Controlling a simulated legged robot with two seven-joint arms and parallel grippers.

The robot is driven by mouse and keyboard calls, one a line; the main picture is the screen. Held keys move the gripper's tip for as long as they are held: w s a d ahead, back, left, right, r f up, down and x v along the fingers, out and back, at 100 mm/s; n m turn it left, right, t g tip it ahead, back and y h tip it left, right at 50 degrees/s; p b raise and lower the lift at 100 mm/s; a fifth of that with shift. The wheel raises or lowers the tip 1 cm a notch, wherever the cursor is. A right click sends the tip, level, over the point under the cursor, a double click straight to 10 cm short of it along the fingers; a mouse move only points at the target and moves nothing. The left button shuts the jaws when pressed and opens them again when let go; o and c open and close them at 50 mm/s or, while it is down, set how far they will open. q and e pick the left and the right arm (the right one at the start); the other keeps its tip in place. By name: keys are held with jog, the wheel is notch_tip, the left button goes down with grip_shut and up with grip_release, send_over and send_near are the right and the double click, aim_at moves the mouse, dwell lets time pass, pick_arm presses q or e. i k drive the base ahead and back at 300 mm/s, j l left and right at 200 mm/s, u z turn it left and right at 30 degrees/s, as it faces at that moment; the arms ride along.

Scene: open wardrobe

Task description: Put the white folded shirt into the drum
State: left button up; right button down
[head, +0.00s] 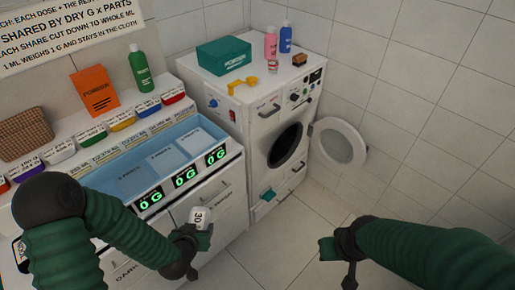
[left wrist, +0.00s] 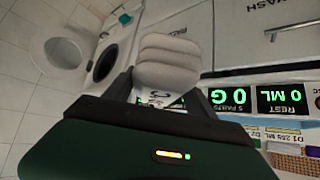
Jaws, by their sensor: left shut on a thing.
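My left gripper (head: 192,240) is shut on the white folded shirt (head: 199,216), which bears a "30" mark. It holds the shirt in the air in front of the scale counter. In the left wrist view the shirt (left wrist: 167,62) is a stack of pale rounded folds at the fingertips. The washer's dark drum (head: 285,146) is open, to the right of and beyond the shirt. The round door (head: 340,146) is swung out to the right. The drum (left wrist: 105,63) also shows in the left wrist view. My right gripper (head: 339,249) is over the floor, apart from everything; its jaw opening is unclear.
The washer (head: 261,106) carries a teal box (head: 224,55), a yellow scoop (head: 243,84) and bottles. The counter at left has blue trays, "0 G" displays (head: 187,178), labelled tubs, an orange box (head: 95,91) and a green bottle (head: 140,69). The tiled floor (head: 270,250) is clear.

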aim_at(273, 152)
jog(key=i+l, duration=0.5)
jog(key=l, duration=0.15)
jog(key=i+l+z, duration=0.1)
jog(key=i+l, duration=0.35)
jog(key=l, duration=0.2)
jog(key=i+l, duration=0.55)
jog(key=i, duration=0.65)
jog(key=l+z, duration=0.05)
